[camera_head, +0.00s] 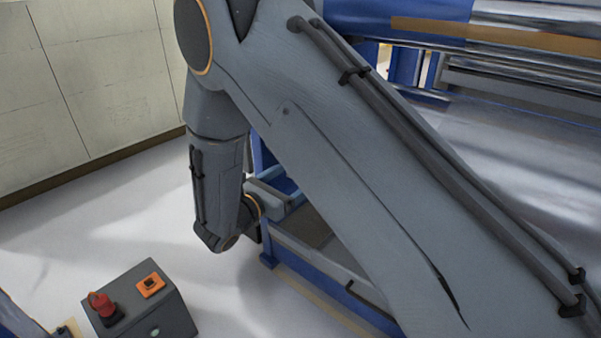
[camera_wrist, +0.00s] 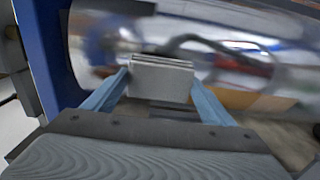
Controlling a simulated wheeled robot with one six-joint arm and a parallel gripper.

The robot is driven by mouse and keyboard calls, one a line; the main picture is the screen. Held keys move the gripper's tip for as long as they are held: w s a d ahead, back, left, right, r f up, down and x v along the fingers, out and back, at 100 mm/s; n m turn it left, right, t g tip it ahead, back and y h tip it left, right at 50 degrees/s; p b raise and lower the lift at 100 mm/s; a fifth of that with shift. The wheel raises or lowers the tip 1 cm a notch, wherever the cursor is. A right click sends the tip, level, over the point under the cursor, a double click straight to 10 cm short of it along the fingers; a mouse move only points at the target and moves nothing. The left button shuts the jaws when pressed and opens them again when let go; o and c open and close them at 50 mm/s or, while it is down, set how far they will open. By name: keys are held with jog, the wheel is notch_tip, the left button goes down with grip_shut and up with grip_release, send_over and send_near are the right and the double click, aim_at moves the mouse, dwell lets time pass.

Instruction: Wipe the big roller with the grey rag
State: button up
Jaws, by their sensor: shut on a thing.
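In the wrist view, the grey rag (camera_wrist: 160,80) is a folded, layered pad. My gripper (camera_wrist: 160,86) is shut on it, with a blue finger on either side. Behind it lies the big roller (camera_wrist: 245,55), shiny and mirror-like, running across the view. The rag overlaps the roller's lower left part in the picture; I cannot tell whether they touch. In the head view, shiny roller surfaces (camera_head: 530,18) show at the upper right. My arm crosses the middle of that view, and the rag and fingertips are not visible there.
A blue machine frame (camera_wrist: 50,50) stands at the left end of the roller. In the head view, a dark control box (camera_head: 165,307) with a red knob (camera_head: 101,303) stands at the lower left. Pale floor (camera_head: 110,225) is clear between it and the panelled wall (camera_head: 90,70).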

jog(key=shift+s+a, duration=0.1)
jog(key=shift+p+v, duration=0.45)
jog(key=shift+v, duration=0.95)
